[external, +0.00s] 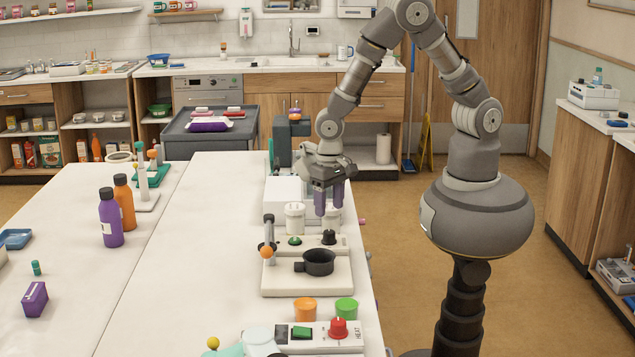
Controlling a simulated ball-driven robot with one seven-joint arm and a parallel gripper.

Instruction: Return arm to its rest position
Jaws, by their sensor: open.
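My gripper (329,203) hangs from my raised, bent arm in the external view, over the right side of the white table (180,262). Its two purple fingers point down and are apart. They overlap a white jar (333,215) in the picture, and I cannot tell whether they touch it. A second white jar (294,217) stands just left of the fingers. Nothing shows held between the fingers.
Below the gripper are a white device with a black pan (319,262) and a clamp stand (267,240). Orange (305,310) and green (346,308) cups stand nearer. Purple (110,218) and orange (125,203) bottles stand left. The table's middle is clear.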

